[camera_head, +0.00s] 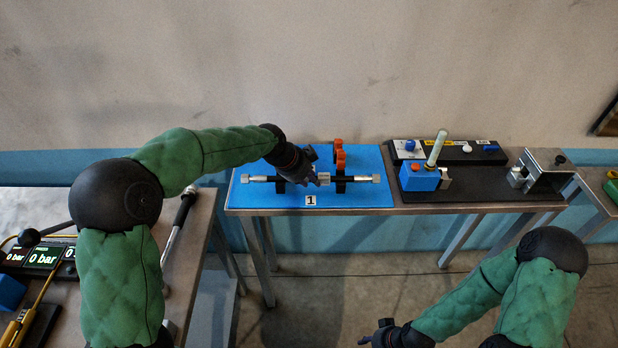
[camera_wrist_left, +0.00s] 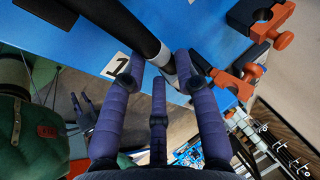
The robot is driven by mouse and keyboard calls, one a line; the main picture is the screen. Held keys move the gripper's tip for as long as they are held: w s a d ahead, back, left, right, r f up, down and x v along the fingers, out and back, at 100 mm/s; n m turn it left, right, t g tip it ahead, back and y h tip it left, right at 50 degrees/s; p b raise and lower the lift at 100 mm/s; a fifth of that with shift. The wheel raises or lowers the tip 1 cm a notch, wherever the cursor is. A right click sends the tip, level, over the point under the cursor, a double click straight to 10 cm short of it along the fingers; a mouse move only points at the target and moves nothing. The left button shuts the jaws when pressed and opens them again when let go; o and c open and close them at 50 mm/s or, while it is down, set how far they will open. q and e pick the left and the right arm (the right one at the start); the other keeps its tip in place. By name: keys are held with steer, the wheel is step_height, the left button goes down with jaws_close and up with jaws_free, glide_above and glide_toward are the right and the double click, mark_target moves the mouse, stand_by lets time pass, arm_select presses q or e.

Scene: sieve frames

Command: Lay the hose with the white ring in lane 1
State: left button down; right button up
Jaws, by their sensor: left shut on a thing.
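A dark hose (camera_head: 262,179) with metal end fittings lies straight across the blue board (camera_head: 240,198), behind the label 1 (camera_head: 311,200). A pale ring (camera_head: 324,177) shows near its middle. My left gripper (camera_head: 318,182) is shut on the hose beside this ring. In the left wrist view, its fingers (camera_wrist_left: 158,78) close around the black hose (camera_wrist_left: 137,28) next to the label (camera_wrist_left: 117,65). Whether the hose rests fully in its holders is hidden. My right gripper (camera_head: 379,333) is low at the front, away from the board; its finger opening is unclear.
Orange clamps (camera_head: 339,156) stand at the back of the blue board. To the right, a dark board (camera_head: 465,192) carries a blue block (camera_head: 418,178) with an upright pale rod and a metal bracket (camera_head: 548,174). Another hose (camera_head: 180,220) and pressure displays (camera_head: 42,257) are on the left table.

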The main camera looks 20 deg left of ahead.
arm_select(q)
steer(key=c, duration=0.9)
jaws_free()
steer(key=shift+o, duration=0.2)
steer(key=v, duration=1.2)
steer(key=shift+a, duration=0.1)
